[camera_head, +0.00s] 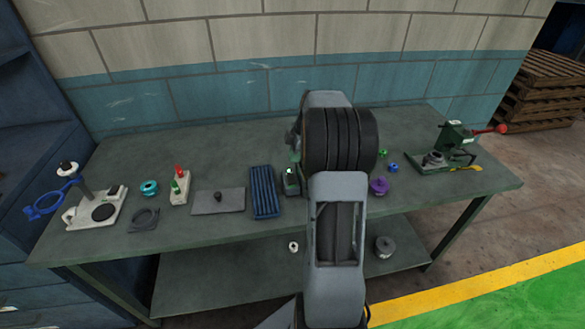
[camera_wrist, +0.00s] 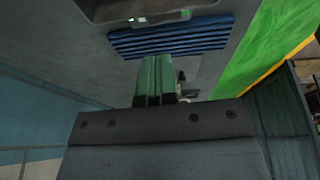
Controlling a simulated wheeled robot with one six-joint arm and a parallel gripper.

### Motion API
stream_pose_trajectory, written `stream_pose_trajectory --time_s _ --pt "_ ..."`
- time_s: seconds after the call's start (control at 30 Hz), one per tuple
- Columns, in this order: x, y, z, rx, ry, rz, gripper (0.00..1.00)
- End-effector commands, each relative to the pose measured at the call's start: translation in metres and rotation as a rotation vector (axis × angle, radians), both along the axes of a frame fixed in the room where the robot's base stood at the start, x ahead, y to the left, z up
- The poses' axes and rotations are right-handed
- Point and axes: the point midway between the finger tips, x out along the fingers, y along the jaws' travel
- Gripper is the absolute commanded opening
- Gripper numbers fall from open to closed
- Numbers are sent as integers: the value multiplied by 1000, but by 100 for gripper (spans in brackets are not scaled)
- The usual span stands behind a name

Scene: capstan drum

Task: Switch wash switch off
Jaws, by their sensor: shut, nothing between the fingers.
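A pale box with a red and a green button (camera_head: 180,188) stands further left. My gripper (camera_wrist: 157,60) shows green fingers, shut and empty, in the wrist view. In the head view my arm mostly hides the gripper, which seems just above the lit box. I cannot tell whether it touches anything.
A blue ribbed tray (camera_head: 265,192) lies left of the lit box; it also shows in the wrist view (camera_wrist: 172,38). A grey plate (camera_head: 218,201) lies beyond it. A purple knob-like part (camera_head: 379,186) is right of my arm. A green press with a red handle (camera_head: 455,147) stands far right.

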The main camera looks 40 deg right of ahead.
Motion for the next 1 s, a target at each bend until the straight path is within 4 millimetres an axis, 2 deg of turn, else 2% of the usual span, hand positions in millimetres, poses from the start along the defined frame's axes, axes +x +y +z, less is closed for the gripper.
stream_pose_trajectory --time_s 0.2,0.4,0.6,1.0 --pt "5 5 -34 2 2 0 0" --pt "7 4 -53 1 0 0 0" --pt "8 3 -61 0 0 0 0" --pt "10 6 -62 3 5 7 0"
